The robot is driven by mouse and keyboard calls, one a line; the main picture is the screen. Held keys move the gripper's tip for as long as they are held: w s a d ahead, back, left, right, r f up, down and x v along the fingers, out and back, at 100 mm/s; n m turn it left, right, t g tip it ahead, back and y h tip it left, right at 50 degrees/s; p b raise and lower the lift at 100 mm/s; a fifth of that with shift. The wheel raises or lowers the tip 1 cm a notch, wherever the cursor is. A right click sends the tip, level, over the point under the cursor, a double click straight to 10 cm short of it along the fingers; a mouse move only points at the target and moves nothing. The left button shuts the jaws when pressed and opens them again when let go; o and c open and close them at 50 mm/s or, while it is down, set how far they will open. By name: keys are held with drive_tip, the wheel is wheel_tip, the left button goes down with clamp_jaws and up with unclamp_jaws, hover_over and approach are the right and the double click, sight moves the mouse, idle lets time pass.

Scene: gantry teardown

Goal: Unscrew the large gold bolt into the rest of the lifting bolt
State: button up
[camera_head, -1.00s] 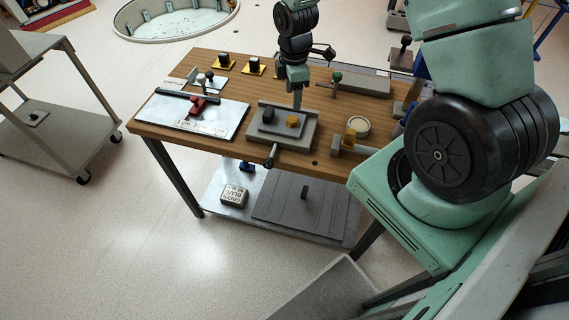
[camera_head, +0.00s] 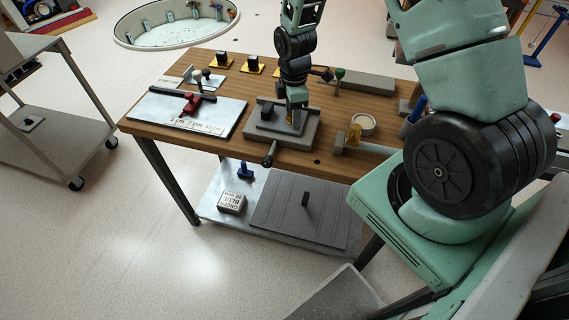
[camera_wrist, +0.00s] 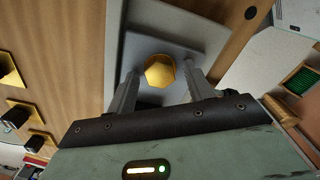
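The large gold bolt (camera_wrist: 160,70) has a hexagonal head and stands in a grey plate (camera_wrist: 140,47) in the wrist view. My gripper (camera_head: 294,121) reaches down over the grey fixture (camera_head: 303,137) on the wooden table. Its two fingers are on either side of the gold bolt, with a visible gap on each side, so it looks open. In the head view the gripper mostly hides this bolt. I cannot tell which part is the rest of the lifting bolt.
A white plate with a red-handled tool (camera_head: 190,103) lies left. A fixture handle (camera_head: 269,155) sticks out at the front. Black knobs on yellow bases (camera_head: 222,61) stand behind.

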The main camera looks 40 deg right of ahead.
drive_tip(key=c, duration=0.8)
drive_tip(key=shift+r+n+p, duration=0.15)
drive_tip(key=shift+n+p, duration=0.3)
drive_tip(key=shift+n, duration=0.55)
drive_tip(key=shift+c, duration=0.2)
drive_tip(key=shift+n, duration=0.6)
drive_tip(key=shift+n+p, duration=0.9)
drive_tip(key=shift+n, duration=0.7)
